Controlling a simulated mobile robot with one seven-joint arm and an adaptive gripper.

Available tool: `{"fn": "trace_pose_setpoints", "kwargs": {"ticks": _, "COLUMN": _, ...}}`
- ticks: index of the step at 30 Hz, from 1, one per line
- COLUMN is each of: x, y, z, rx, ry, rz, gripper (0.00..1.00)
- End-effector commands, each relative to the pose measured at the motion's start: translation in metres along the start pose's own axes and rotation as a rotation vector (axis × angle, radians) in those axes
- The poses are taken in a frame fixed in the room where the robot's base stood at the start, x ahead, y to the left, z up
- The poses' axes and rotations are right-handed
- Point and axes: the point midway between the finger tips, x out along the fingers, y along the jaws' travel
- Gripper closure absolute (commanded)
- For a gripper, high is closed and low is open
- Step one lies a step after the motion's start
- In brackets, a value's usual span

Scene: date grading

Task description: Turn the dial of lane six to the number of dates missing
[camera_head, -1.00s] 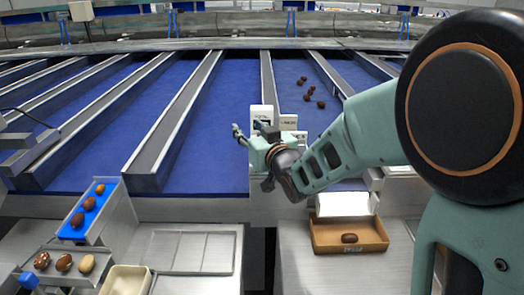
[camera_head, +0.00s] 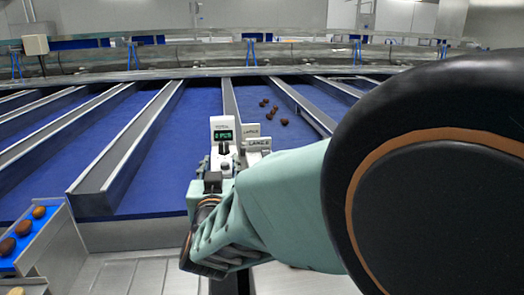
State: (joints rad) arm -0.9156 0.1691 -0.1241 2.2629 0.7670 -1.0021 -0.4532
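A white counter unit (camera_head: 217,124) stands at the front end of the lanes, with a green display that appears to read 0 PCS. A small dark knob, perhaps the dial, shows just below the display (camera_head: 224,136). Two white lane plates (camera_head: 257,144) stand to its right; the nearer seems to read LANE 6, though the print is small. Several brown dates (camera_head: 271,110) lie spread on the blue lane behind. My gripper (camera_head: 222,164) is just in front of and below the counter unit. My gripper and wrist hide the unit's lower part, and the finger gap is unclear.
Metal dividers (camera_head: 130,140) separate the blue lanes. A blue-lined tray (camera_head: 30,232) with a few dates is at the lower left. A metal surface (camera_head: 135,272) lies at the front. My arm covers the lower right.

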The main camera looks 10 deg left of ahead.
Motion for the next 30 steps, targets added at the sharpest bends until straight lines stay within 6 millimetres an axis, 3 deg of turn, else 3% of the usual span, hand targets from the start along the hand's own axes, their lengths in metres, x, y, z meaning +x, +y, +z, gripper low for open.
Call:
{"fn": "trace_pose_setpoints", "kwargs": {"ticks": 9, "x": 0.061, "y": 0.001, "z": 0.0, "rx": -0.001, "ry": 0.001, "rz": 0.001, "gripper": 0.61}}
{"fn": "trace_pose_setpoints", "kwargs": {"ticks": 15, "x": 0.087, "y": 0.0, "z": 0.0, "rx": 0.0, "ry": 0.0, "rz": -0.001, "gripper": 0.61}}
{"fn": "trace_pose_setpoints", "kwargs": {"ticks": 27, "x": 0.097, "y": 0.0, "z": 0.0, "rx": 0.0, "ry": 0.0, "rz": -0.002, "gripper": 0.61}}
{"fn": "trace_pose_setpoints", "kwargs": {"ticks": 30, "x": 0.097, "y": 0.0, "z": 0.0, "rx": 0.0, "ry": 0.0, "rz": -0.002, "gripper": 0.7}}
